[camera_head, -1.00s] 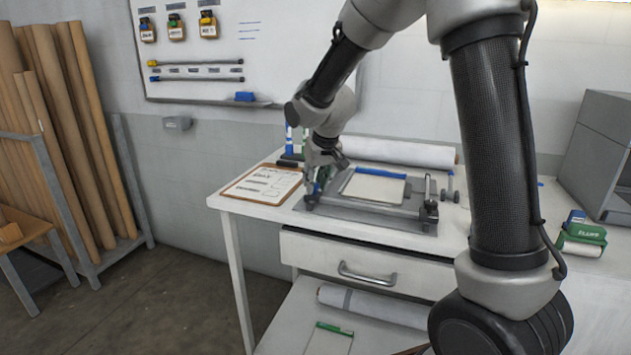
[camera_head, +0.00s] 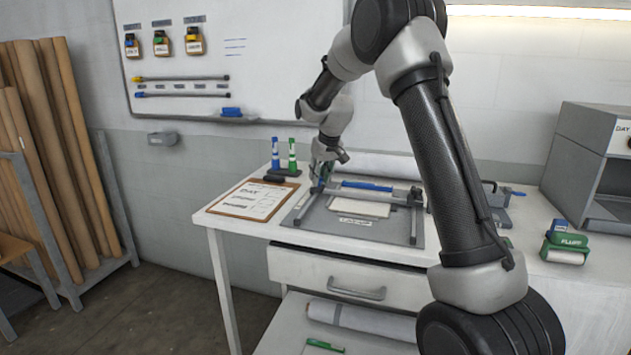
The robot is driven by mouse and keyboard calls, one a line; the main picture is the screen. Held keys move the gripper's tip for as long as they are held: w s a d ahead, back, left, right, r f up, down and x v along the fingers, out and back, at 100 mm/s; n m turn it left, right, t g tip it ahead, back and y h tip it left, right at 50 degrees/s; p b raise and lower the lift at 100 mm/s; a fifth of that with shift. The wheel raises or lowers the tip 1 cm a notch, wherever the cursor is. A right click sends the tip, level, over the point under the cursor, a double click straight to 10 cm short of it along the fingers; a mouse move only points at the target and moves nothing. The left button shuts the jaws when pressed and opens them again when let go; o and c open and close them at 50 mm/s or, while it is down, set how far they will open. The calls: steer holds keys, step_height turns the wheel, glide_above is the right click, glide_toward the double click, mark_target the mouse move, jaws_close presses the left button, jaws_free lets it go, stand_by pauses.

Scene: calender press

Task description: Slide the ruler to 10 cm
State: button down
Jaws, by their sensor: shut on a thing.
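The press board (camera_head: 340,231) is a grey plate near the table's left front, with rails at its sides. A grey crossbar (camera_head: 372,197), which I take for the ruler, spans it towards the back. A pale sheet (camera_head: 362,209) with a small label lies on the plate, and a blue strip (camera_head: 367,186) lies behind the bar. My gripper (camera_head: 321,184) is low at the bar's left end and looks shut on it. The fingertips are small and partly hidden, and no scale marks are readable.
A clipboard (camera_head: 232,201) lies close on the left, with blue and green markers (camera_head: 292,155) standing behind. A white roll (camera_head: 385,165) lies at the back. Green-and-blue blocks (camera_head: 566,243) and a grey box (camera_head: 580,150) stand at the right. A drawer (camera_head: 345,278) is below.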

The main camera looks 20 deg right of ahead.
steer(key=shift+w+d, duration=0.15)
steer(key=shift+w, duration=0.1)
steer(key=c, duration=1.2)
jaws_free()
steer(key=shift+o, duration=0.2)
steer(key=v, duration=1.2)
